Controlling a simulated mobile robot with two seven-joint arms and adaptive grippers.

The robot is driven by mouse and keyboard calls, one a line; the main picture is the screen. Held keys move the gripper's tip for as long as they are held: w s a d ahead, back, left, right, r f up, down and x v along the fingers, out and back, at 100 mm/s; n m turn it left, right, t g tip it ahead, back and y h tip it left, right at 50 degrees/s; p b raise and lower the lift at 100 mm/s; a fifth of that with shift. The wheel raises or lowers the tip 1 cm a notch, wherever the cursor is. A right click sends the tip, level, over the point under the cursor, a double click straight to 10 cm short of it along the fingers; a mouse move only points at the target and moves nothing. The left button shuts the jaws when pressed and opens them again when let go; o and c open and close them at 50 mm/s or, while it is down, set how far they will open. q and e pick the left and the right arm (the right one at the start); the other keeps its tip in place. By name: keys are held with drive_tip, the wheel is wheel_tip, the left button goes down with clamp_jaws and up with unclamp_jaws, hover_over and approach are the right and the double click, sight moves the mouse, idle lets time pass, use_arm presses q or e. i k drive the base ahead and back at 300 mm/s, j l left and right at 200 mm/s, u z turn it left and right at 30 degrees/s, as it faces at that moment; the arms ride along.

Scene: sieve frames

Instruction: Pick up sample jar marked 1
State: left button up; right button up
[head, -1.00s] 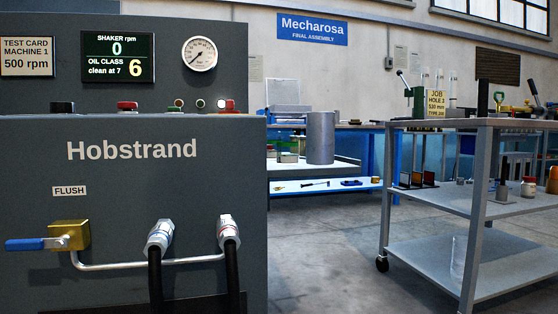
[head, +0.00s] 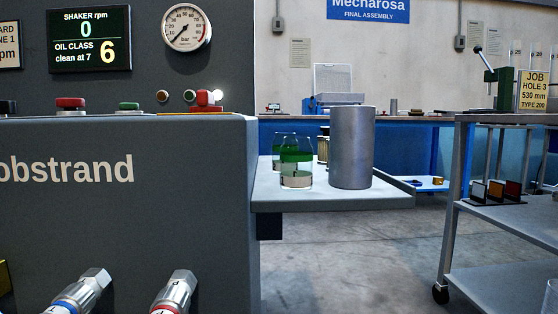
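A clear glass sample jar with a green band and a pale label (head: 296,178) stands upright on the grey side shelf (head: 330,200) to the right of the dark machine. Its label has a small dark mark, too small to read for certain. A second similar jar (head: 277,163) stands just behind it to the left and is partly hidden by it. I cannot tell which jar is marked 1. Neither of my grippers is in view.
A tall grey metal cylinder (head: 351,148) stands close to the right of the jars. A small ribbed object (head: 322,150) sits behind, between them. The machine (head: 140,220) has hose fittings at its front. A grey trolley (head: 500,210) is at the right, with open floor between.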

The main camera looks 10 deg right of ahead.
sight(295, 152)
drive_tip(key=i+l+u, duration=0.25)
drive_tip(key=l, duration=0.2)
drive_tip(key=l+u, duration=0.25)
drive_tip(key=l, duration=0.2)
drive_tip(key=i+l+u, duration=0.1)
drive_tip(key=l+u, duration=0.15)
drive_tip(key=l, duration=0.25)
drive_tip(key=i+l+u, duration=0.1)
drive_tip(key=l+u, duration=0.3)
drive_tip(key=l, duration=0.3)
drive_tip(key=l+u, duration=0.35)
drive_tip(key=l, duration=0.3)
drive_tip(key=i+l+u, duration=0.1)
drive_tip(key=l+u, duration=0.3)
drive_tip(key=l, duration=0.3)
drive_tip(key=l+u, duration=0.35)
drive_tip(key=l, duration=0.35)
drive_tip(key=k+j, duration=0.1)
drive_tip(key=j, duration=0.45)
drive_tip(key=k, duration=0.05)
